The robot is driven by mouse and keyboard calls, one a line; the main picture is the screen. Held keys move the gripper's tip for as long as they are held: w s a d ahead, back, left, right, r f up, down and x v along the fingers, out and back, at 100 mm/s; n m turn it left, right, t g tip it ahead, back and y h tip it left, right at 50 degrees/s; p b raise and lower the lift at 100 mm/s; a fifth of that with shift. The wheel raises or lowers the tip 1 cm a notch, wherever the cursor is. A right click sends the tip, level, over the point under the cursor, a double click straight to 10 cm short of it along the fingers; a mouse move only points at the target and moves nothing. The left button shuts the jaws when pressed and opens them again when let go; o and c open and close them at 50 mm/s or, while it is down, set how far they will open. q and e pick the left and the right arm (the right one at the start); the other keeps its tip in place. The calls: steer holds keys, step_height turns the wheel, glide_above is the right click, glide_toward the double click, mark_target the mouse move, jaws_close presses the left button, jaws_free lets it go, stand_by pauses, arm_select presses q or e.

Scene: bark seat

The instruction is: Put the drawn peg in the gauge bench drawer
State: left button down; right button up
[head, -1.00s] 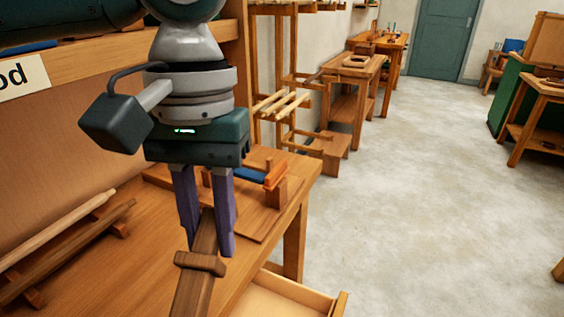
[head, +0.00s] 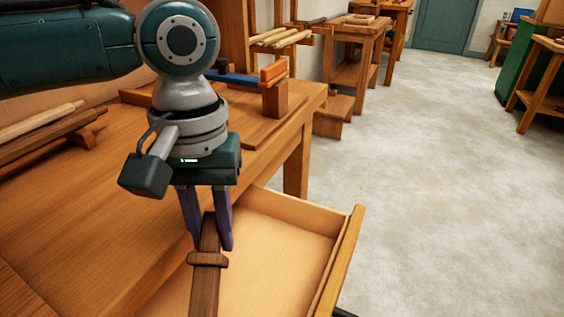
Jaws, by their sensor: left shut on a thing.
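My left gripper (head: 208,228) points down with its two purple fingers shut on the upper end of a dark wooden peg (head: 206,283). The peg has a thicker collar partway along, and its lower end runs out of the bottom of the picture. The drawer (head: 342,262) of the bench (head: 95,205) is pulled open at the lower middle. In the picture the peg overlaps the drawer's left part; I cannot tell how high it is above the drawer floor. The visible drawer floor is bare. My right gripper is not in view.
A wooden fixture with an orange block (head: 273,72) and a blue bar stands at the bench's far end. A pale rod (head: 40,121) lies on a rack at the left. Other wooden tables (head: 357,50) stand behind. The floor at right is clear.

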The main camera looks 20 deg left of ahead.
arm_select(q)
steer(key=shift+f+b, duration=3.05)
steer(key=shift+f, duration=0.95)
steer(key=c, duration=0.6)
jaws_free()
